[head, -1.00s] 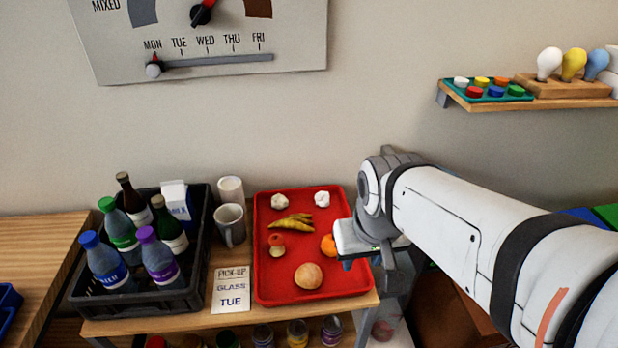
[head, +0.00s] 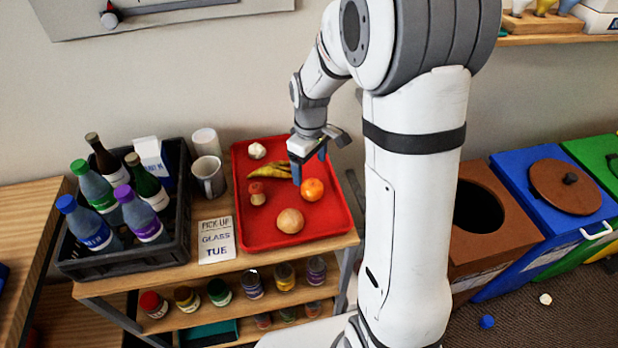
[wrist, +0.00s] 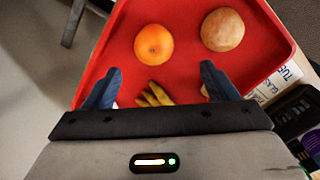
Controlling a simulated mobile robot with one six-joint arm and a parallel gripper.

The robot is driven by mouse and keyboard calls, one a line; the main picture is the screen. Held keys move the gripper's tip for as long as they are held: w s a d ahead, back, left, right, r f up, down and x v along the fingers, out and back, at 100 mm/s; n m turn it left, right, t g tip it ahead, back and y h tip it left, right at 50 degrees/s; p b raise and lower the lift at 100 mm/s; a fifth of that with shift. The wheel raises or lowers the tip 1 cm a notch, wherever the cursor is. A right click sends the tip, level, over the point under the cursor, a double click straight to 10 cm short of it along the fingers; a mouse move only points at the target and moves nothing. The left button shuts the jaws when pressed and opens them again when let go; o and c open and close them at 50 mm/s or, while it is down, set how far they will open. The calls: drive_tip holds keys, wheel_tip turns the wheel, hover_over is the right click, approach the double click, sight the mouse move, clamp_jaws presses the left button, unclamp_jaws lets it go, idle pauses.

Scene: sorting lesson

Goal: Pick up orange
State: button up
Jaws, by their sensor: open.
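The orange (head: 312,190) lies on the right part of the red tray (head: 262,236), to the right of the bun. In the wrist view the orange (wrist: 154,44) sits beyond my fingertips, near the middle of the picture, apart from both fingers. My gripper (head: 309,168) is over the tray's back right part, just behind the orange, with blue fingers pointing down. In the wrist view my gripper (wrist: 156,82) is open, with nothing between its fingers but the bananas lying below.
On the tray are a bun (head: 290,221), a mushroom (head: 257,193), bananas (head: 264,172) and a crumpled white item (head: 257,151). A black crate (head: 70,262) of bottles and two mugs (head: 208,177) stand left. Bins, including a blue one (head: 530,205), stand right.

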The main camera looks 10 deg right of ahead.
sight(312, 184)
drive_tip(key=shift+w+f, duration=0.35)
drive_tip(key=shift+f, duration=0.4)
drive_tip(key=f, duration=0.7)
drive_tip(key=shift+d+f, duration=0.15)
drive_tip(key=shift+d, duration=0.2)
drive_tip(key=c, duration=1.1)
